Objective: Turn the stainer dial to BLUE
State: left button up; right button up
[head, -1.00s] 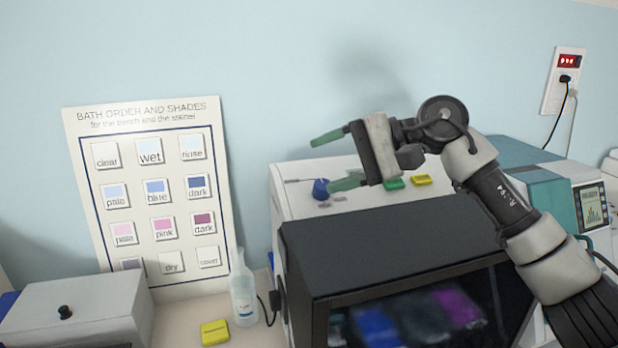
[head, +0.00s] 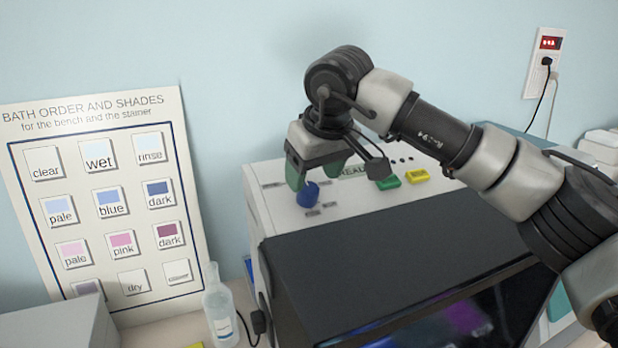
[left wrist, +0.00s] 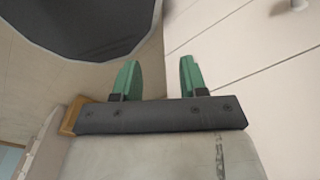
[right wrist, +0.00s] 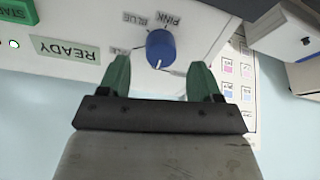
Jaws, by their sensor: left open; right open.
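The blue stainer dial (head: 308,194) is on the stainer's pale top panel. In the right wrist view the dial (right wrist: 160,46) shows a white pointer mark toward the bottom of the picture, away from the BLUE label (right wrist: 135,19) and the PINK label (right wrist: 168,20). Another label by the left finger is partly hidden. My right gripper (head: 315,176) is open and points down above the dial. In its wrist view the fingertips (right wrist: 161,68) stand to either side of the dial; contact is not clear. My left gripper (left wrist: 157,78) is open and empty, outside the head view.
A green button (head: 388,182) and a yellow button (head: 417,175) lie right of the dial, near a READY display (right wrist: 64,50). The stainer's dark hood (head: 390,255) is in front. A shade chart (head: 130,190) and a bottle (head: 221,310) stand left.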

aim_at(309, 186)
jog(key=x, duration=0.2)
jog(key=shift+w+a+f+p, duration=0.1)
jog(key=shift+w+f+p, duration=0.05)
jog(key=shift+w+p, duration=0.15)
jog(key=shift+f, duration=0.5)
jog(key=c, duration=0.9)
